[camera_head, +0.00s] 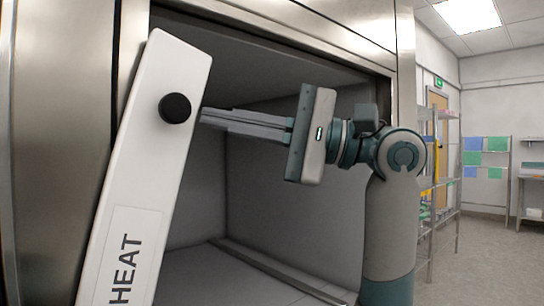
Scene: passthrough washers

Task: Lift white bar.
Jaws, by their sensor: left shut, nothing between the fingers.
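The white bar (150,150) is a long panel with a black round knob (175,108) and the word HEAT near its lower end. It stands tilted at the left of the opening, its top leaning right and its lower end cut off by the picture. My left gripper (203,116) is shut and empty. Its fingers point left, with the tips at the bar's right edge beside the knob. I cannot tell whether they touch the bar. My right gripper is not in view.
A grey metal chamber (290,205) opens behind the bar, with a steel frame (290,18) above it. A rail (270,268) runs along its floor. Shelving (445,170) and open floor (485,260) lie at the right.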

